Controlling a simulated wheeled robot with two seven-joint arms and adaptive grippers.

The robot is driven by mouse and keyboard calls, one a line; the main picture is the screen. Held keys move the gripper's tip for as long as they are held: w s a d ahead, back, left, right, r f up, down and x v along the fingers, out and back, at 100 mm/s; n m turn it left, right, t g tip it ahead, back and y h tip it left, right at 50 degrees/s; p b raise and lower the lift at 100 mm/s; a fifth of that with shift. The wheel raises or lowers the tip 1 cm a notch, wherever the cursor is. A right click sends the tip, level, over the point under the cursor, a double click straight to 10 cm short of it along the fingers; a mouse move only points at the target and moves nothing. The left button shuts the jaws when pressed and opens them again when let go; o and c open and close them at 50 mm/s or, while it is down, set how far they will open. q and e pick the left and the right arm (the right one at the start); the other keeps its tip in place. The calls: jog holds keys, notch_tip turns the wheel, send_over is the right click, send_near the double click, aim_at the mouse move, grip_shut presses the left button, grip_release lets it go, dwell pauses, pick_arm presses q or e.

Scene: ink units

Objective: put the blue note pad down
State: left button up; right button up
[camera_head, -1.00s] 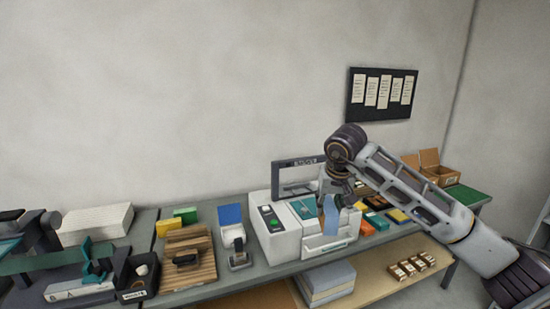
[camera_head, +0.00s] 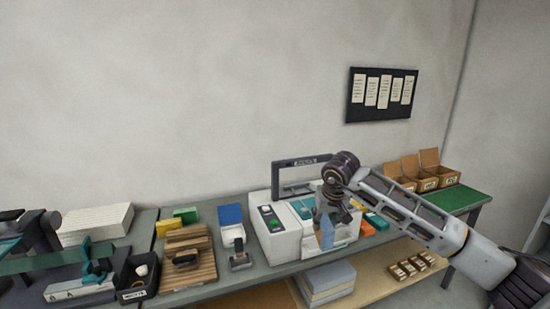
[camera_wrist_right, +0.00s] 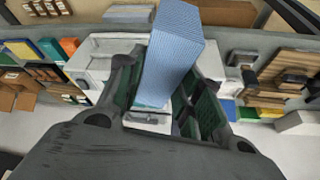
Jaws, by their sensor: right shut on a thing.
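The blue note pad (camera_head: 327,233) is held upright in my right gripper (camera_head: 332,214), in front of the white machine (camera_head: 275,240) on the bench. In the right wrist view the pad (camera_wrist_right: 172,55) is a light blue block between the two fingers of the right gripper (camera_wrist_right: 165,95), which are shut on it. The pad's lower end is hidden between the fingers in that view. My left gripper is not in view.
A blue-lidded box (camera_head: 231,226) and a wooden board (camera_head: 188,260) stand left of the machine. A lower shelf holds a grey stack (camera_head: 327,279).

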jog(key=s+d+f, duration=0.3)
jog(key=s+f, duration=0.1)
jog(key=f, duration=0.5)
jog(key=s+d+f, duration=0.3)
jog(key=f, duration=0.7)
jog(key=shift+s+d+m, duration=0.25)
jog(key=shift+s+m, duration=0.05)
jog(key=shift+s, duration=0.05)
jog(key=shift+a, duration=0.15)
